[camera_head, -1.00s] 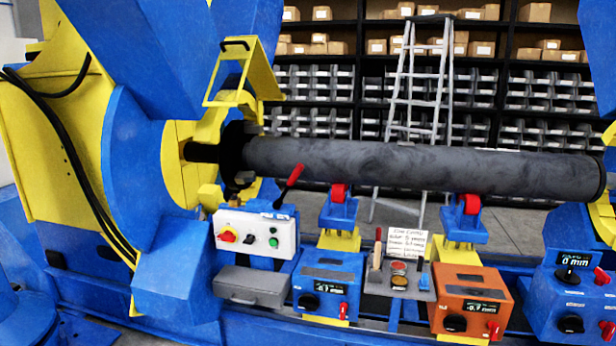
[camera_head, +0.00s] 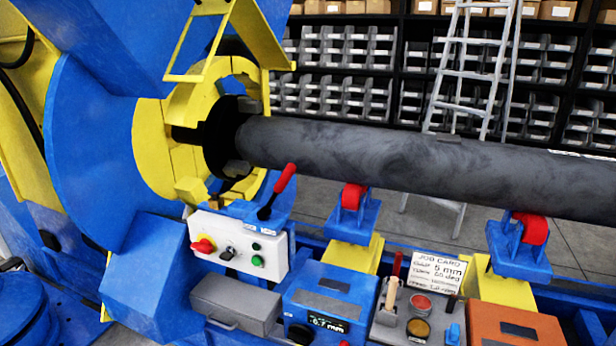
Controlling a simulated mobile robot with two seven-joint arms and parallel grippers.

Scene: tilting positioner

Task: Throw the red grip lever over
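The red grip lever (camera_head: 283,180) stands on the right end of the white control box, on a dark shaft with a dark ball-like base. It tilts up and to the right, its red grip uppermost. The white control box (camera_head: 216,245) carries a red knob on a yellow plate, a dark switch and green and dark buttons. Neither of my grippers shows in the head view.
A long dark pipe (camera_head: 400,165) runs from the yellow chuck (camera_head: 160,145) to the right, above red-wheeled rollers (camera_head: 354,196). Below stand a grey drawer box (camera_head: 236,302), a blue display box (camera_head: 330,295), a panel with buttons and a job card (camera_head: 437,272). Shelves and a ladder stand behind.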

